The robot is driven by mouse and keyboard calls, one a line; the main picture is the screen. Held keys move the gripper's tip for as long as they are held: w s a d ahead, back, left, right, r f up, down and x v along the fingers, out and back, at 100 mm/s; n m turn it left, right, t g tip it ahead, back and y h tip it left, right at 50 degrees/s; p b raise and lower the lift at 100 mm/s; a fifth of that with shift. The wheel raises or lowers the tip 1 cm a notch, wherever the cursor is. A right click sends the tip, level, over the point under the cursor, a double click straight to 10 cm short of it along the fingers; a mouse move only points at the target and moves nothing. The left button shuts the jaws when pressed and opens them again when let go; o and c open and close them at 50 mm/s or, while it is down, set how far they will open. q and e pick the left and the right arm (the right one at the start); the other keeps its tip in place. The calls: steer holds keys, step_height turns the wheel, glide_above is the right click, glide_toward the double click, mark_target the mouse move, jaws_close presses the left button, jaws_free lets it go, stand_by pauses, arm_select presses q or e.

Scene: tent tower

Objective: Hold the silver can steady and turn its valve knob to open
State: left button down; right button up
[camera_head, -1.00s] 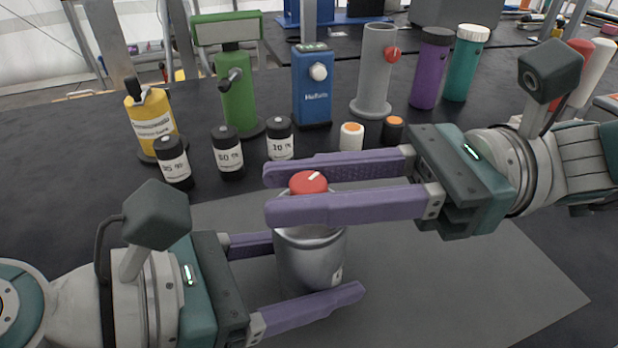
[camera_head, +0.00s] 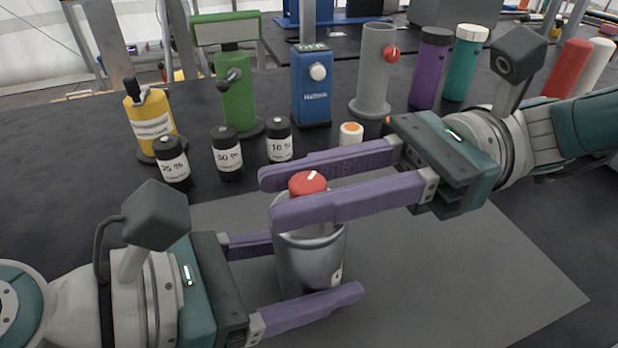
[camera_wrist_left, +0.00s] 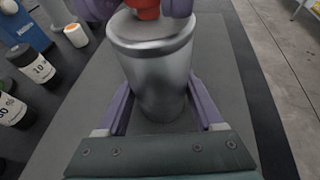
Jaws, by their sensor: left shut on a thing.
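The silver can (camera_head: 310,262) stands upright on the grey mat, with a red valve knob (camera_head: 308,183) bearing a white mark on top. My left gripper (camera_head: 335,266) is shut on the can's body from the left, and the can hides its far fingertip. In the left wrist view, the can (camera_wrist_left: 155,80) sits between its two fingers. My right gripper (camera_head: 266,195) reaches in from the right, its fingers on either side of the knob. The knob also shows at the top of the left wrist view (camera_wrist_left: 145,8). Whether the right fingers press on it is unclear.
Behind stand a yellow bottle (camera_head: 150,120), a green device (camera_head: 237,95), a blue device (camera_head: 312,90), a grey cylinder (camera_head: 373,70), and purple and teal containers. Several small black bottles (camera_head: 226,155) stand closer. The grey mat (camera_head: 470,270) is clear at right.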

mark_target(310, 181)
arm_select(q)
steer(key=shift+f, duration=0.1)
arm_select(e)
steer(key=o, duration=0.5)
step_height(310, 181, up, 10)
stand_by(0.6)
arm_select(q)
jaws_free()
steer(key=shift+a, duration=0.1)
